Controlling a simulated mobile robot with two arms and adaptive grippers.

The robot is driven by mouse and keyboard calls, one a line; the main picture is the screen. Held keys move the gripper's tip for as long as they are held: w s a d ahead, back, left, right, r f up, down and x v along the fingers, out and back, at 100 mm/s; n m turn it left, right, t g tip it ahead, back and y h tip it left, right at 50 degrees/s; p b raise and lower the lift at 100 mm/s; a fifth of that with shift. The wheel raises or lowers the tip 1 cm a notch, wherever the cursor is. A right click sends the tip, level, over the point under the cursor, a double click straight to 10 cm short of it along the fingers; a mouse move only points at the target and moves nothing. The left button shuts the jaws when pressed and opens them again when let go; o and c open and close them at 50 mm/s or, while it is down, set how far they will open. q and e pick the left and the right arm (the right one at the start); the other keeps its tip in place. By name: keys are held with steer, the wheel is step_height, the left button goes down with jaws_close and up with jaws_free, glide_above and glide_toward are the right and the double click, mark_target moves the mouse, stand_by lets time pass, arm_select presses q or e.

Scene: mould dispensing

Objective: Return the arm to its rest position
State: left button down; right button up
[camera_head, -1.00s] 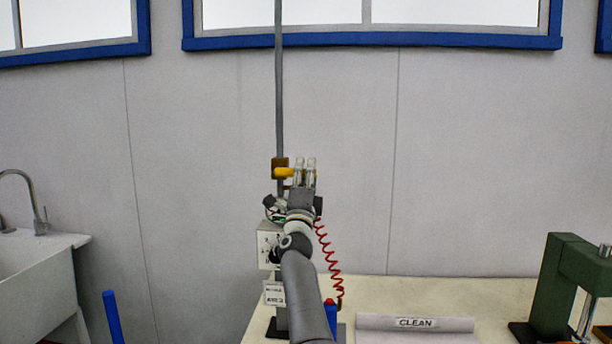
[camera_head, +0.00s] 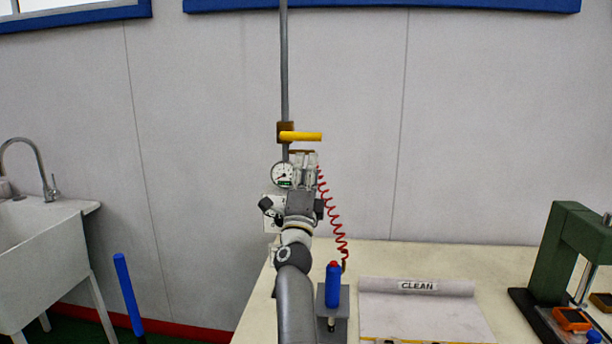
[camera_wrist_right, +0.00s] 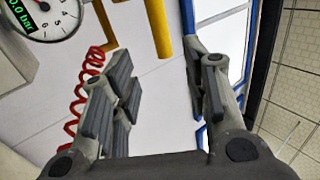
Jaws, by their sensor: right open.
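My right arm reaches forward from the bottom of the head view. Its right gripper (camera_head: 304,162) is raised in front of the wall, below the yellow valve handle (camera_head: 301,136) on the grey pipe (camera_head: 284,75). In the wrist view the right gripper (camera_wrist_right: 160,95) is open, with nothing between its fingers. The yellow handle (camera_wrist_right: 160,28) shows beyond the fingers there. A round pressure gauge (camera_head: 283,174) is just left of the gripper, and it also shows in the wrist view (camera_wrist_right: 48,12). My left gripper is not in view.
A red coiled hose (camera_head: 333,214) hangs right of the gripper. A blue dispenser with a red top (camera_head: 333,285) stands on the table (camera_head: 405,256), beside a mat labelled CLEAN (camera_head: 420,312). A green press (camera_head: 560,250) is at right, a sink (camera_head: 40,235) at left.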

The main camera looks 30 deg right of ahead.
steer(key=shift+s+a+f, duration=0.3)
steer(key=shift+s+f, duration=0.05)
steer(key=shift+s, duration=0.05)
